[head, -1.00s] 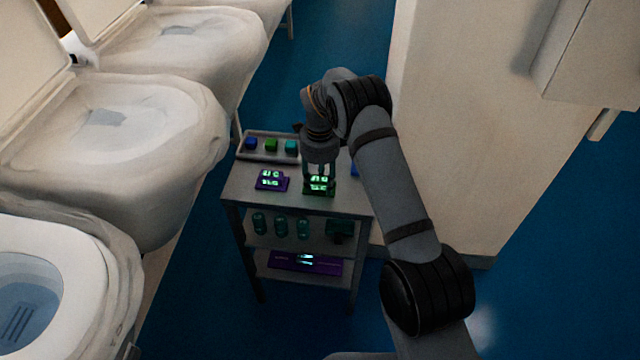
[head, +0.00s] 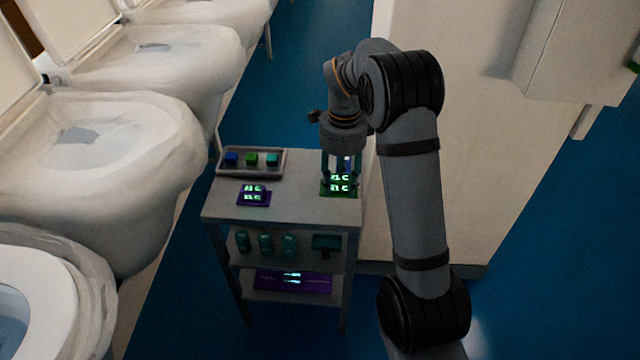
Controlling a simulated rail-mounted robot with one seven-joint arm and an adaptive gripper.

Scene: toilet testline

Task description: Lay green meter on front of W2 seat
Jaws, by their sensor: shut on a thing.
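The green meter (head: 340,191) has a lit display and is at the right side of the cart's top. My gripper (head: 340,179) points down and is shut on it. It looks slightly raised, but the gap to the cart top is hard to judge. Several white toilet seats stand in a row at the left: a near one (head: 70,277), a middle one (head: 100,115) and a farther one (head: 190,50). No label shows which is W2. The two farther ones look covered with film, and no meter shows on them.
The grey cart (head: 225,206) holds a purple meter (head: 254,194) and a tray (head: 277,171) with small blue, green and teal blocks. Its lower shelves hold teal bottles (head: 265,243) and a purple device (head: 292,282). A pale cabinet wall (head: 480,190) stands close on the right.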

